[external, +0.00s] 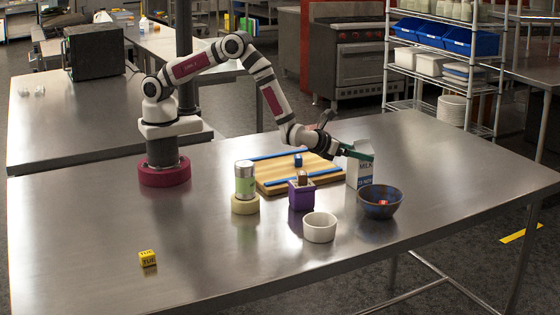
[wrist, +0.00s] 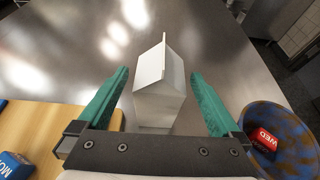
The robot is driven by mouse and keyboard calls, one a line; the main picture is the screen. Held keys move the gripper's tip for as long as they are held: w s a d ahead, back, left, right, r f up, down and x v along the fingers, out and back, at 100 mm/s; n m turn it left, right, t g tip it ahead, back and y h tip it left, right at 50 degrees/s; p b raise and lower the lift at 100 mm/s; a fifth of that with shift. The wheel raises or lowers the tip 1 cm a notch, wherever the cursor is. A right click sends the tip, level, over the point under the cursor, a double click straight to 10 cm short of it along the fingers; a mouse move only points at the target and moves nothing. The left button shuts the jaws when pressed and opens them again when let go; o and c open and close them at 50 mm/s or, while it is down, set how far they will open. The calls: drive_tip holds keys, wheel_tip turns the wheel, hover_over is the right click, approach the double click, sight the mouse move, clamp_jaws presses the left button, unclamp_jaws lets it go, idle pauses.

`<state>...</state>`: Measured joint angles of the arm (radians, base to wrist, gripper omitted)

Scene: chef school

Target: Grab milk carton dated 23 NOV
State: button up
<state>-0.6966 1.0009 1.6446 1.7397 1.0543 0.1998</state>
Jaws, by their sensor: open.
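The white milk carton (external: 361,176) stands upright on the steel table at the right of the wooden board. "MILK" shows on its side, with small blue date print lower down that I cannot read surely. My gripper (external: 358,154) is at the carton's upper part, its green fingers level. In the wrist view the gripper (wrist: 159,78) is open, with one finger on each side of the carton (wrist: 160,92) and a gap showing on both sides. The carton's gabled top points away from the palm.
A dark blue-brown bowl (external: 381,203) holding a red block stands close right of the carton. A wooden board (external: 275,183) with blue strips, purple container (external: 301,196), white ramekin (external: 320,228) and green-white can (external: 244,181) are to the left. The front right table is clear.

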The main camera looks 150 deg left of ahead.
drive_tip(key=shift+f, duration=0.95)
drive_tip(key=x, duration=0.4)
drive_tip(key=shift+a, duration=0.4)
clamp_jaws()
